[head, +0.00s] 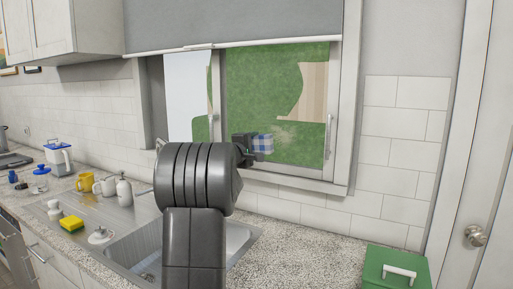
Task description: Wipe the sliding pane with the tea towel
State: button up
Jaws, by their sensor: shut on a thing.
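The sliding pane (258,80) is the right-hand glass of the window above the sink, with green grass and a pale path showing through it. A pale smudge shows on its lower part, just right of the cloth. I cannot tell whether the towel touches the glass. My arm hides the pane's lower left corner and part of the gripper.
The steel sink (145,250) lies below the window, with a yellow sponge (71,224), a white soap bottle (124,191) and a yellow mug (86,182) to the left. A green box (385,268) stands on the counter at the right. The window handle (328,134) sticks out on the right frame. A grey blind (235,22) hangs above.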

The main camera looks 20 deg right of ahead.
jog(key=p+x, duration=0.2)
jog(key=x, duration=0.1)
jog(key=shift+w+d+r, duration=0.15)
jog(key=shift+d+r, duration=0.05)
jog(key=shift+d, duration=0.05)
jog(key=shift+p+x, duration=0.85)
jog(key=shift+x, duration=0.1)
jog(key=shift+f, duration=0.2)
jog(key=shift+x, duration=1)
